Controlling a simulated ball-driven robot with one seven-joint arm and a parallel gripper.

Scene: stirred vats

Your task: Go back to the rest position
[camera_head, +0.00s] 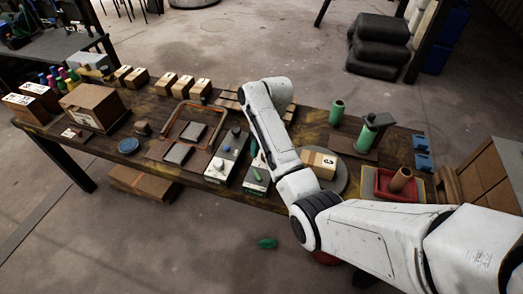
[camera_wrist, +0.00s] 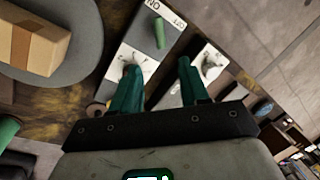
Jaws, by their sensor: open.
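My gripper (camera_wrist: 157,66) shows in the wrist view with its two teal fingers apart and nothing between them. It points down over the table, above two pale switch boxes. One box, the labelled one (camera_wrist: 163,14), has a green piece (camera_wrist: 159,33) on it; a second box (camera_wrist: 208,62) is by the right finger. In the head view my white arm reaches from the lower right over the table (camera_head: 155,110), bent at the elbow, and its links hide most of the gripper.
A cardboard box (camera_head: 320,158) stands on a grey disc beside my arm. Green cylinders (camera_head: 337,111) stand at the right, near a red tray (camera_head: 376,190) holding a brown cylinder (camera_head: 400,179). Several cartons (camera_head: 183,87) line the back edge. A green piece (camera_head: 267,243) lies on the floor.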

